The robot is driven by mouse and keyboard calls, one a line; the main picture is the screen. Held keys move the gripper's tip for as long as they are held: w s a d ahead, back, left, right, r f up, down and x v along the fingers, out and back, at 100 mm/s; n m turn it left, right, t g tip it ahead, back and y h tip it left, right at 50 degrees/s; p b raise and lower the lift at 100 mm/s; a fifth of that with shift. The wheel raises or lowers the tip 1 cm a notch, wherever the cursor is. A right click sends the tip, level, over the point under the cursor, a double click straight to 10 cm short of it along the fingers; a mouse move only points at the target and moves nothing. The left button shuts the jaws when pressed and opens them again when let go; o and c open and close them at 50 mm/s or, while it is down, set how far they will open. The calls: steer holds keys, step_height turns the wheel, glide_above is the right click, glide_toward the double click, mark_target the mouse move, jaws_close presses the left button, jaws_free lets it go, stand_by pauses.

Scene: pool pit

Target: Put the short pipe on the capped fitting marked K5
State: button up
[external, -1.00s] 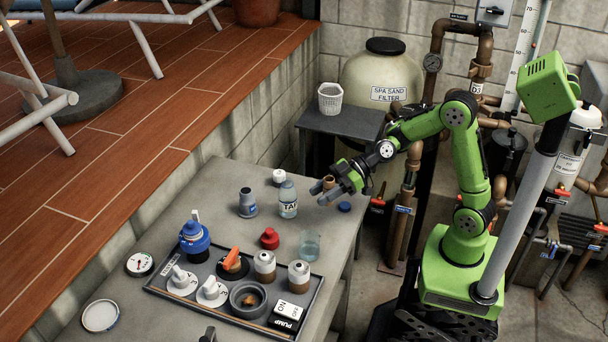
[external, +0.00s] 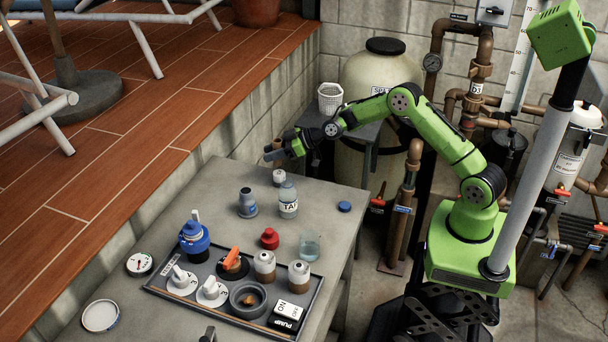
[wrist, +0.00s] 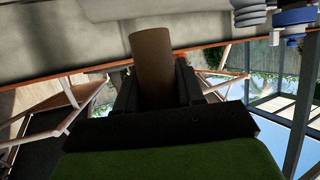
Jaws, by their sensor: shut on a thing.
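My gripper (external: 274,152) is shut on the short pipe, a plain brown tube (wrist: 152,65). The wrist view shows the pipe between the dark fingers, its far end sticking out beyond them. In the external view the brown pipe (external: 280,143) is small and partly covered by the fingers. My gripper holds it in the air over the far end of the grey table, above a small white capped piece (external: 279,177). I cannot read the mark K5 anywhere, so I cannot tell which fitting is the one named.
A grey fitting (external: 247,206) and a clear bottle (external: 288,203) stand on the table (external: 335,214). A tray (external: 165,293) with several fittings and switches lies nearer. A side stand (external: 352,130) holds a white basket (external: 330,98). A block wall (external: 262,116) borders the table.

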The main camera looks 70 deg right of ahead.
step_height(320, 180, down, 4)
steer(key=shift+r, duration=0.2)
steer(key=shift+f+b, duration=0.15)
steer(key=shift+b, duration=0.25)
steer(key=o, duration=1.1)
steer(key=shift+c, duration=0.2)
